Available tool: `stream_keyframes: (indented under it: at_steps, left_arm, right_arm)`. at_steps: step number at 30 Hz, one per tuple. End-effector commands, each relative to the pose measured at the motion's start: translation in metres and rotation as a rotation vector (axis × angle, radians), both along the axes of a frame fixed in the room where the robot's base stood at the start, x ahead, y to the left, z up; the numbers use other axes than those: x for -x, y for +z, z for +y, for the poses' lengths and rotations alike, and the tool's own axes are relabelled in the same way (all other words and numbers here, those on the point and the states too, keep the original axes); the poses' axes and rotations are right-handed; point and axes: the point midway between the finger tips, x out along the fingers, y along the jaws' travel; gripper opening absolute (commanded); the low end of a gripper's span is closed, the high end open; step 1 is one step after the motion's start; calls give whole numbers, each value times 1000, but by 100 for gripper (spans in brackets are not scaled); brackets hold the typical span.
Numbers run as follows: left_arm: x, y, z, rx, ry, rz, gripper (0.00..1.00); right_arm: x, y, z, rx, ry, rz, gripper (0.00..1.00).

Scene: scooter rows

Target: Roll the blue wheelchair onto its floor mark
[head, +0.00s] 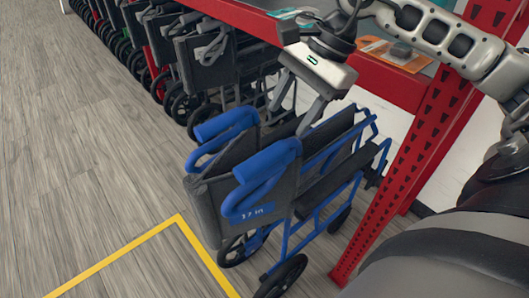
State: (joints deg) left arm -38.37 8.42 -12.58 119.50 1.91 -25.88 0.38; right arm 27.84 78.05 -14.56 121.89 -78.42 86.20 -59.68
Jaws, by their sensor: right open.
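The blue wheelchair (205,205) stands upright at the middle of the head view, with a dark backrest, a blue frame and a "17 in" label. Its two blue push handles point toward the left. The floor mark, a yellow line (130,247), shows as a corner at the bottom left. The wheelchair stands to the right of this corner, and its wheels look outside the lines. My right gripper (287,118) is open above the wheelchair, with its fingers pointing down near the backrest and handles. I cannot tell whether it touches. My left gripper is out of view.
A row of folded dark wheelchairs (200,60) stands at the back under a red shelf (260,22). A red perforated post (410,150) rises close to the right of the blue wheelchair. The wooden floor (80,150) at the left is clear.

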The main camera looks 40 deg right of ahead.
Motion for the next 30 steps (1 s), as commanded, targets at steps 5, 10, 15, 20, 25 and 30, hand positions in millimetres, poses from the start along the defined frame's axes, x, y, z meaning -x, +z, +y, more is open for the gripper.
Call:
stream_keyframes:
  at_steps: [5, 10, 15, 20, 25, 30]
  left_arm:
    - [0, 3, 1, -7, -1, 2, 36]
    - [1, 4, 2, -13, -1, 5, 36]
    - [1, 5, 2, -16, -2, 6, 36]
    - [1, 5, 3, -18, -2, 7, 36]
    - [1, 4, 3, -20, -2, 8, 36]
    - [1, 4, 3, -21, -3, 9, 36]
  right_arm:
    - [-5, -36, 18, -7, 1, 4, 52]
    - [-11, -67, 31, -7, 0, 3, 52]
    - [-15, -88, 40, -6, -2, 1, 52]
    - [-16, -97, 43, -5, -2, 1, 52]
    - [-16, -99, 44, -4, -3, 1, 52]
    - [-16, -99, 44, -4, -3, 1, 38]
